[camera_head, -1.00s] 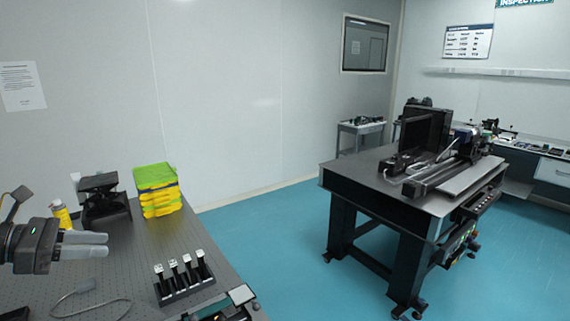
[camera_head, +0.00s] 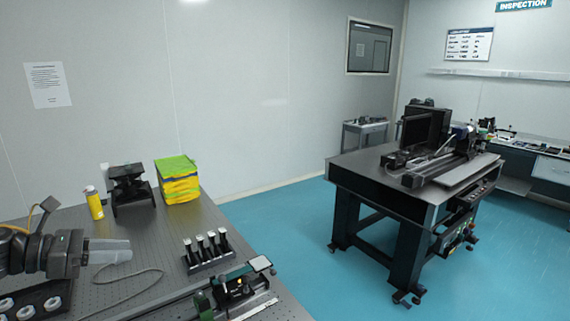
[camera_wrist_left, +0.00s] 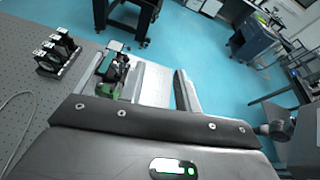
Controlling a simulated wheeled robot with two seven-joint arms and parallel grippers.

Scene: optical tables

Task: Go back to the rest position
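My left gripper (camera_head: 128,250) is at the lower left in the head view, above the perforated optical table (camera_head: 150,230). Its grey fingers point right and nearly overlap from this side. In the left wrist view a gap shows beside one finger (camera_wrist_left: 186,92), and the gripper appears open with nothing held. My right gripper is in neither view.
On the table stand a yellow bottle (camera_head: 94,203), a black stand (camera_head: 130,189), a green-yellow stack (camera_head: 178,180), a rack of several small holders (camera_head: 207,251) and a rail device (camera_head: 232,290). A second black table (camera_head: 375,187) stands across open teal floor.

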